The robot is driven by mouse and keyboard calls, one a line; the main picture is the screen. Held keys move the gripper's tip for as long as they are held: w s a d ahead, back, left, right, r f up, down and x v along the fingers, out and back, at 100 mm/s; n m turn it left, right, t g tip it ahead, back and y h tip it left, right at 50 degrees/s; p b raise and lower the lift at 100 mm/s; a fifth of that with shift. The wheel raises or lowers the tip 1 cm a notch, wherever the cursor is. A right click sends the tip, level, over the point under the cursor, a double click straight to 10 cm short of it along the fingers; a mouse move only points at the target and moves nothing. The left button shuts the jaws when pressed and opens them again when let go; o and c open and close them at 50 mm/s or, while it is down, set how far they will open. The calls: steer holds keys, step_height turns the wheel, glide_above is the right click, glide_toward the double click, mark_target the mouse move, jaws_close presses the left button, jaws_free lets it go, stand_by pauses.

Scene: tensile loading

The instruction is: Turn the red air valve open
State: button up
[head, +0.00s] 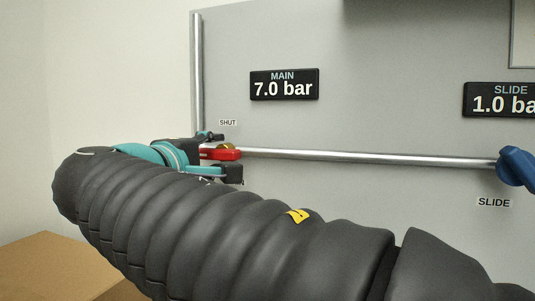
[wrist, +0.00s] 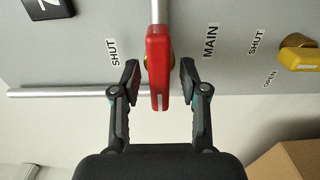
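The red valve handle (head: 226,155) sits on a brass valve (head: 226,146) at the left end of the horizontal pipe, close to a "SHUT" label. In the wrist view the red handle (wrist: 158,50) stands upright in the picture, roughly in line with the pipe above it. My gripper (head: 216,155) reaches in from the left with its fingers around the handle. In the wrist view my gripper (wrist: 159,76) is open, one finger on each side of the handle, with visible gaps. "MAIN" is printed right of the handle there.
A blue handle (head: 517,167) marked "SLIDE" is at the right. A yellow valve handle (wrist: 300,58) shows in the wrist view. A display (head: 284,84) reads "MAIN 7.0 bar"; another (head: 500,100) reads "SLIDE 1.0". A cardboard-brown box (head: 50,265) is lower left. My arm hides the panel's lower part.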

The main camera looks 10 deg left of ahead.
steer(key=shift+s, duration=0.1)
steer(key=s+a, duration=0.1)
steer(key=s, duration=1)
steer(key=shift+s, duration=0.4)
